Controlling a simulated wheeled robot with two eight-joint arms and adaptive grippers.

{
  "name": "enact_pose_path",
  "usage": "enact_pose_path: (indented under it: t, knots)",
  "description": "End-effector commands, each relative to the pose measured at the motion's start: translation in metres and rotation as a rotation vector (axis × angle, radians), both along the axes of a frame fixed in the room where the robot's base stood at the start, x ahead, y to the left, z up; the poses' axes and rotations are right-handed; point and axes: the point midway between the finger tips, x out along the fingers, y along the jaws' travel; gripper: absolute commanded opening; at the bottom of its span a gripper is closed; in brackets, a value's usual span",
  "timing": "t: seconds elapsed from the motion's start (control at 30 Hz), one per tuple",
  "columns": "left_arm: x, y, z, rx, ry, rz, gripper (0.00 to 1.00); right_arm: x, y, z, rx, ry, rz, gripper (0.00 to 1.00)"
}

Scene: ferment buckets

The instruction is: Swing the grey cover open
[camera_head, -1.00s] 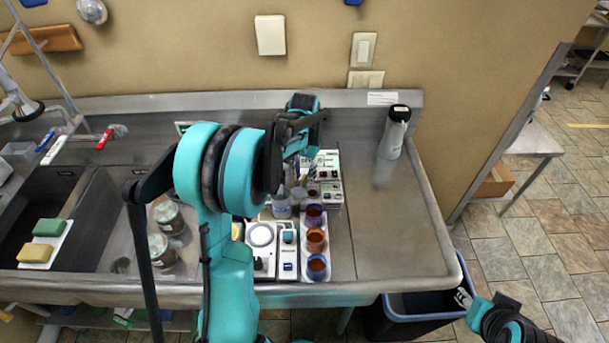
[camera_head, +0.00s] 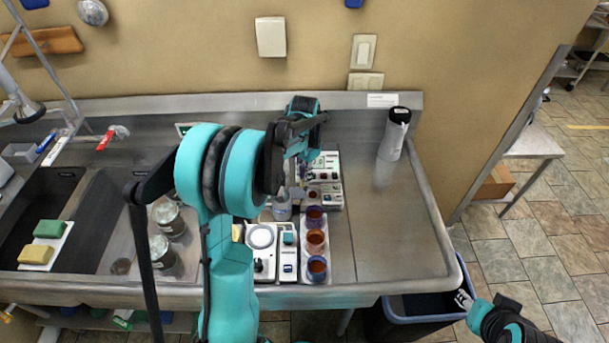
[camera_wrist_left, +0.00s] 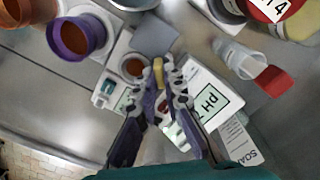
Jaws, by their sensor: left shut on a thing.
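The grey cover (camera_wrist_left: 155,35) is a flat square plate in the left wrist view. It stands beside a round brown well (camera_wrist_left: 133,67) in a small white device, and the well is uncovered. My left gripper (camera_wrist_left: 163,80) is shut at the cover's near edge, with a tan bit (camera_wrist_left: 158,66) showing between its fingertips. How far the cover is tilted is hard to tell. In the head view the white device (camera_head: 325,190) is small and partly hidden by my left arm. My right gripper (camera_head: 463,298) is at the lower right, away from the counter; its jaws are too small to read.
A bottle (camera_head: 393,135) stands at back right.

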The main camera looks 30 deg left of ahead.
Motion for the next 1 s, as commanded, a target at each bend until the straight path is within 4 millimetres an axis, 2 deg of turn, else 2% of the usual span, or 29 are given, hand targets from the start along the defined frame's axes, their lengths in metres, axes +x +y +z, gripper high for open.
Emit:
enact_pose_path:
  t: [0.27, 0.3, 0.37, 0.73, 0.87, 1.0]
  knots:
    - [0.0, 0.0, 0.0, 0.001, 0.0, -0.01, 0.0, 0.0, 0.0, 0.0, 0.0, 0.0, 0.0, 0.4]
    - [0.0, 0.0, 0.0, 0.001, 0.0, -0.01, 0.17, 0.0, 0.0, 0.0, 0.0, 0.0, 0.0, 0.4]
    - [0.0, 0.0, 0.0, 0.0, 0.0, -0.01, 0.3, 0.0, 0.0, 0.0, 0.0, 0.0, 0.0, 0.4]
    - [0.0, 0.0, 0.005, 0.0, 0.0, -0.008, 0.3, 0.0, 0.0, 0.0, 0.0, 0.0, 0.0, 0.4]
    - [0.0, 0.0, 0.023, 0.0, 0.0, -0.008, 0.3, 0.0, 0.0, 0.0, 0.0, 0.0, 0.0, 0.4]
    - [0.0, 0.0, 0.054, 0.0, 0.0, -0.008, 0.3, 0.0, 0.0, 0.0, 0.0, 0.0, 0.0, 0.4]
